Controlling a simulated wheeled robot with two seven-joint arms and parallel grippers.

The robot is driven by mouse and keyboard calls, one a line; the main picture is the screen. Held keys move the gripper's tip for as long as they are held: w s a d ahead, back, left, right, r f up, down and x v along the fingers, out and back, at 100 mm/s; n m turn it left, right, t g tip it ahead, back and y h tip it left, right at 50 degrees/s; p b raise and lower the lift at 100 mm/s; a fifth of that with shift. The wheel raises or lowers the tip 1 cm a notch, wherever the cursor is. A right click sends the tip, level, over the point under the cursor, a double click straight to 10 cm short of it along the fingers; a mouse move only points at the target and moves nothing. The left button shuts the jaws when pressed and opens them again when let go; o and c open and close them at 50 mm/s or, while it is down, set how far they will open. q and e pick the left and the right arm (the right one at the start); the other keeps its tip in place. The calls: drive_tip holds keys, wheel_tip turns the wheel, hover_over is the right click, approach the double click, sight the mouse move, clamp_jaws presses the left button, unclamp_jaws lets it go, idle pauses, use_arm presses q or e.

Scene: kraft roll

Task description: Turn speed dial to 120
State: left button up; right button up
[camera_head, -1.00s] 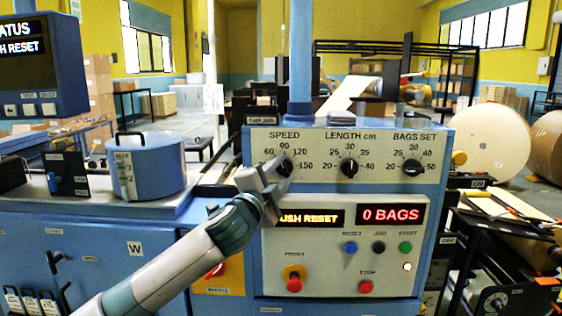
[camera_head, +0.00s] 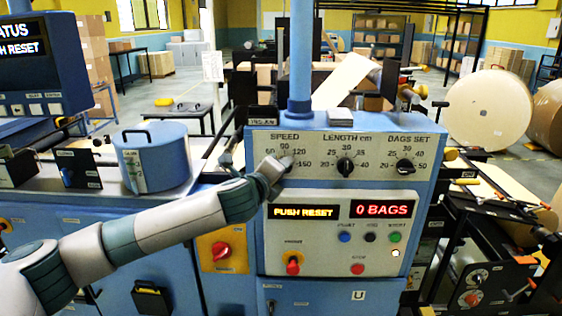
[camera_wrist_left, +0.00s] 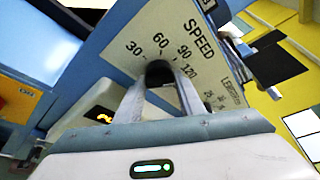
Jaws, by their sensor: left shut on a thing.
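The speed dial (camera_wrist_left: 158,72) is a dark knob on the pale panel with SPEED and numbers such as 30, 60, 90 and 120 printed around it. My left gripper (camera_wrist_left: 158,84) has its two fingers on either side of the knob and is shut on it. In the head view the gripper (camera_head: 283,165) covers much of the dial, at the upper left of the control panel (camera_head: 365,222). The dial's pointer is hidden, so I cannot tell its setting. My right gripper is not in view.
The length dial (camera_head: 345,166) and bags dial (camera_head: 405,167) sit to the right. Below are displays reading PUSH RESET (camera_head: 303,212) and 0 BAGS (camera_head: 381,209), several push buttons and a red knob (camera_head: 293,263). A blue pot (camera_head: 153,160) stands left of the panel.

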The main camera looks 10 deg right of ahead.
use_arm(q)
drive_tip(key=shift+m+y, duration=0.5)
drive_tip(key=shift+m, duration=0.3)
drive_tip(key=shift+s+f, duration=0.1)
drive_tip(key=o, duration=1)
drive_tip(key=shift+o, duration=0.2)
drive_tip(key=shift+s, duration=0.1)
drive_tip(key=b+v, duration=0.7)
drive_tip(key=v, duration=1)
drive_tip(key=shift+r+b, duration=0.3)
drive_tip(key=shift+r, duration=0.05)
